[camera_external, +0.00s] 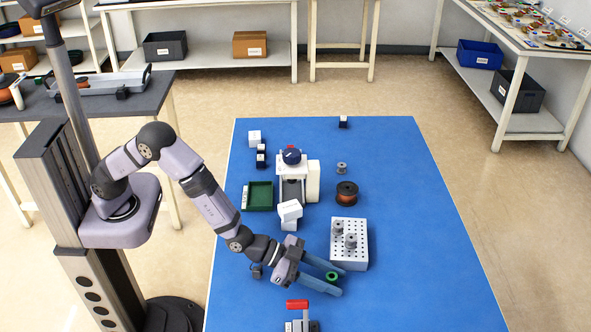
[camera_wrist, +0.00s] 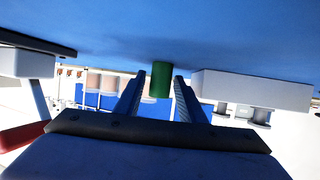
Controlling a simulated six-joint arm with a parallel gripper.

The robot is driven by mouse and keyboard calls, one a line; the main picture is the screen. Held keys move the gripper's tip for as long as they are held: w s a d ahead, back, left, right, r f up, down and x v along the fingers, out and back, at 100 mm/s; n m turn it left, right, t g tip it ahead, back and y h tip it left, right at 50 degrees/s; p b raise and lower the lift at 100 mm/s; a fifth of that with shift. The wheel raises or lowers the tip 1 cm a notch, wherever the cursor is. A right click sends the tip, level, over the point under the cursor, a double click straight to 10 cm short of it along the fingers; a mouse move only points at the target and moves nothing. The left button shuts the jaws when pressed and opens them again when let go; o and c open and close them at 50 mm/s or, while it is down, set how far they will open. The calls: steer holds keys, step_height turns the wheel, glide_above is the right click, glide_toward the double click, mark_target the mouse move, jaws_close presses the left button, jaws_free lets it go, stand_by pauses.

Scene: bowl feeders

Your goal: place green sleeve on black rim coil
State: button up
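The green sleeve (camera_external: 332,277) stands on the blue table near the front. It also shows in the wrist view (camera_wrist: 161,80), between the tips of my two fingers. My gripper (camera_external: 332,279) is low over the table with its fingers on either side of the sleeve. In the wrist view my gripper (camera_wrist: 160,84) is open, with a narrow gap between each finger and the sleeve. The black rim coil (camera_external: 346,193), with copper-coloured winding, stands on the table farther back, beyond the white perforated block.
The white perforated block (camera_external: 349,256) holds grey spools (camera_external: 351,241) close behind my gripper. A red-handled device (camera_external: 298,310) stands in front. A small grey spool (camera_external: 341,168), a green tray (camera_external: 260,197) and a white machine (camera_external: 292,180) are farther back. The table's right side is clear.

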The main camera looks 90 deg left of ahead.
mark_target(332, 276)
jaws_close()
step_height(332, 276, up, 10)
steer(key=shift+r, duration=0.1)
stand_by(0.5)
